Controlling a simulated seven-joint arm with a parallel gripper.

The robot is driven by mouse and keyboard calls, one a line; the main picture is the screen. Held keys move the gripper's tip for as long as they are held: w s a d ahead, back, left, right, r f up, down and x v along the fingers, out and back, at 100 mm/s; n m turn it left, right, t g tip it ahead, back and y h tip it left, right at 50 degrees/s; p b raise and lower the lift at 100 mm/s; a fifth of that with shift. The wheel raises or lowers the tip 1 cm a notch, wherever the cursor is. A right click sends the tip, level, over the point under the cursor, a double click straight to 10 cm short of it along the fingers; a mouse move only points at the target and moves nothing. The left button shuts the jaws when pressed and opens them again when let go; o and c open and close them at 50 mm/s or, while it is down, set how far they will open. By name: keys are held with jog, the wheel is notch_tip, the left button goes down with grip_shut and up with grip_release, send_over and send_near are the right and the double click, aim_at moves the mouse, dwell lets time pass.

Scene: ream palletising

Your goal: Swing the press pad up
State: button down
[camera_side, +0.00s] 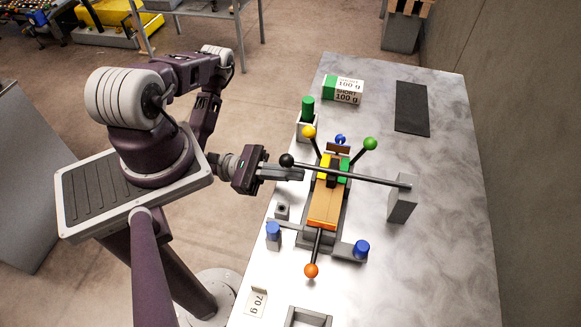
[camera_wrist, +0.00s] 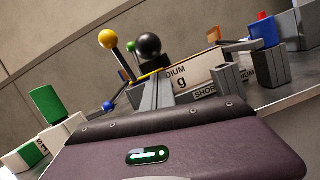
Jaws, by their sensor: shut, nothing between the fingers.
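The press arm is a long dark bar (camera_side: 375,180) lying low and nearly level across the middle of the fixture. Its right end meets a grey post (camera_side: 402,205), and its left end carries a black ball knob (camera_side: 287,160). A separate pad under the bar cannot be made out. My gripper (camera_side: 301,174) is shut and empty, its fingers beside the knob and just below it in the side view. In the wrist view the knob (camera_wrist: 149,46) stands just beyond the closed fingertips (camera_wrist: 160,77); whether they touch the bar or knob cannot be told.
Levers with a yellow ball (camera_side: 309,132), a green ball (camera_side: 370,143) and an orange ball (camera_side: 311,270) surround the orange-brown block (camera_side: 323,207). Blue cylinders (camera_side: 361,249) stand near the front. A labelled ream (camera_side: 344,89) and a dark mat (camera_side: 412,108) lie at the back. The table's right side is clear.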

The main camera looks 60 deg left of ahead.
aim_at(290, 159)
jog(key=shift+s+d+r, duration=0.1)
jog(key=shift+s+r, duration=0.05)
jog(key=shift+r, duration=0.85)
jog(key=shift+r, duration=1.7)
jog(key=f, duration=0.2)
jog(key=a+f, duration=0.1)
jog(key=f, duration=0.1)
jog(key=shift+a+f, duration=0.1)
jog(key=shift+f, duration=0.05)
jog(key=s+a, duration=0.6)
jog(key=a, duration=0.1)
jog(key=shift+s+f, duration=0.35)
